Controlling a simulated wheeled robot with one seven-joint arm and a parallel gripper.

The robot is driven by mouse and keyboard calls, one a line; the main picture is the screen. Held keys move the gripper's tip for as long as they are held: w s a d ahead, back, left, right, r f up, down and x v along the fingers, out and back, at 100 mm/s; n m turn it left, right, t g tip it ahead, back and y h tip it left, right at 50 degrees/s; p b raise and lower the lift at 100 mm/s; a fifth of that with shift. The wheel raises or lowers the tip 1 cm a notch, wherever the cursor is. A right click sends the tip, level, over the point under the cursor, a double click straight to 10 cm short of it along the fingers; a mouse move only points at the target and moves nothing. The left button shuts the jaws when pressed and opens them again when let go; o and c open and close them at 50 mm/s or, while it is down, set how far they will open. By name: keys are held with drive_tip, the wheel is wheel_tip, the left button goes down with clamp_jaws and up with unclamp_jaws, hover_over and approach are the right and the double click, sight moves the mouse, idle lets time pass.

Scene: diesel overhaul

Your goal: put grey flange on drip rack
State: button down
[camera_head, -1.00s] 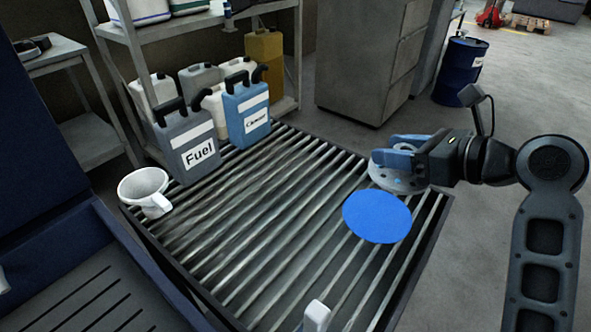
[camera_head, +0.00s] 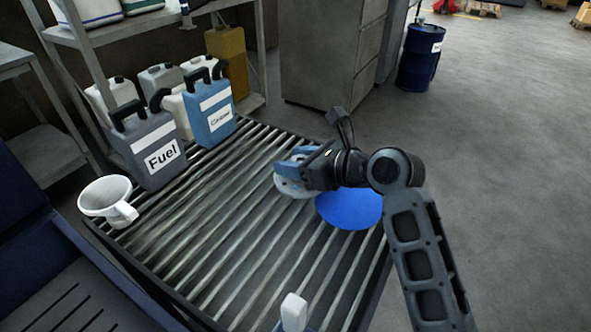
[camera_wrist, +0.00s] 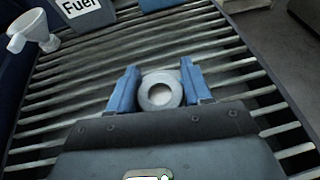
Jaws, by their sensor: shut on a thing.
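The grey flange (camera_head: 290,187) is a round disc with a raised hub. My gripper (camera_head: 294,165) is shut on it, with its blue fingers on either side of the hub. In the wrist view the flange (camera_wrist: 160,92) sits between the two fingers (camera_wrist: 160,88), its ring top facing the camera. The drip rack (camera_head: 225,235) is a slatted metal grid below it. The flange is over the rack's right part; I cannot tell whether it touches the slats. A flat blue disc (camera_head: 350,210) lies on the rack to the right, partly hidden by my arm.
A grey Fuel can (camera_head: 150,150) and a blue can (camera_head: 210,108) stand at the rack's back left, with more cans behind. A white funnel (camera_head: 107,200) sits at the left corner. A white-topped item (camera_head: 294,312) is at the near edge. The rack's middle is clear.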

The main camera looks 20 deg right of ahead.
drive_tip(key=shift+f, duration=1.25)
drive_tip(key=shift+c, duration=2.4)
unclamp_jaws()
drive_tip(key=shift+f, duration=0.15)
drive_tip(key=v, duration=1.2)
drive_tip(key=shift+s+d, duration=0.1)
